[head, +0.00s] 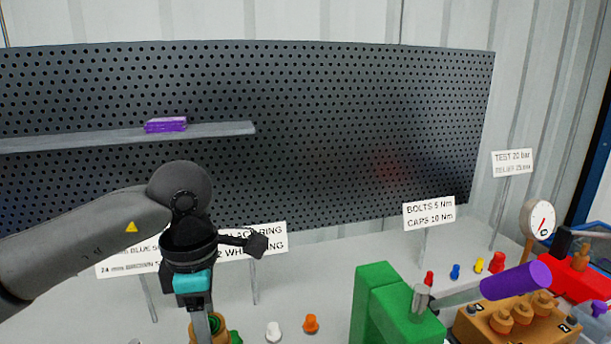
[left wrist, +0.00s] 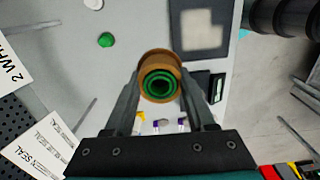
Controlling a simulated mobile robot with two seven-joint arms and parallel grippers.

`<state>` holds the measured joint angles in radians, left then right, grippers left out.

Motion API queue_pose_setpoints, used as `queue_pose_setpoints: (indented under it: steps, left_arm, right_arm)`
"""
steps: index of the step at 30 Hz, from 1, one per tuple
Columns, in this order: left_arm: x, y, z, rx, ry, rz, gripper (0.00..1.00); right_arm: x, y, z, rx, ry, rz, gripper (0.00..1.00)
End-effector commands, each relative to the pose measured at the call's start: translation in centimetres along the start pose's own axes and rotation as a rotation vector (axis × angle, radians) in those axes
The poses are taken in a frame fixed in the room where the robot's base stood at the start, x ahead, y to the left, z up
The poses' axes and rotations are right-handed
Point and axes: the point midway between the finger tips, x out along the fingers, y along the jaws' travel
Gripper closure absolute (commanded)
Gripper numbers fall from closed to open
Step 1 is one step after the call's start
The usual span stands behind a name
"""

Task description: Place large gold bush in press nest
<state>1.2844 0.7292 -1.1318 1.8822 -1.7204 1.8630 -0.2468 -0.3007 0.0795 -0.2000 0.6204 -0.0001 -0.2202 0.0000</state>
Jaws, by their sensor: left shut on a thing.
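My left gripper (head: 205,335) comes down from the left arm at the bottom of the head view. In the left wrist view, its two fingers (left wrist: 160,98) are shut on a gold-brown round bush (left wrist: 149,61). Green rings show inside the bush. In the head view a small part of the bush (head: 222,322) shows beside the fingers, with green next to it. A green press (head: 375,290) stands to the right of my gripper, apart from it. I cannot make out the nest, and the press's lower part is cut off. My right gripper is not in view.
White (head: 273,331) and orange (head: 311,323) small parts stand between gripper and press. Sign cards on posts stand behind. A brown pump block (head: 490,325) with a purple cylinder (head: 516,280) is right of the press. A shelf (head: 90,138) holds a purple block (head: 166,125).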

Motion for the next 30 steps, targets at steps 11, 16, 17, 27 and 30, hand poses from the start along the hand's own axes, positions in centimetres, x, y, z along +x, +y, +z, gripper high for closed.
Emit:
queue_pose_setpoints:
  steps: [11,16,17,27,30]
  left_arm:
    - [1.1,-2.0,-1.1,0.659,0.0,-0.003,1.0]
    - [1.6,-3.0,-1.5,0.956,-0.003,-0.004,1.0]
    - [1.6,-3.2,-1.6,1.007,-0.003,-0.004,1.0]
    - [2.4,-5.1,-2.4,1.566,-0.011,-0.01,1.0]
    - [2.6,-5.5,-2.6,1.679,-0.013,-0.01,1.0]
  right_arm:
    - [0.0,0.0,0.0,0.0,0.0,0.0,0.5]
    - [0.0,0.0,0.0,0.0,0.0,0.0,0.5]
    - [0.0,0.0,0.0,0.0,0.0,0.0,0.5]
    - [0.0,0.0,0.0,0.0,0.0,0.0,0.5]
    - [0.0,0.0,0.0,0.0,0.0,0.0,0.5]
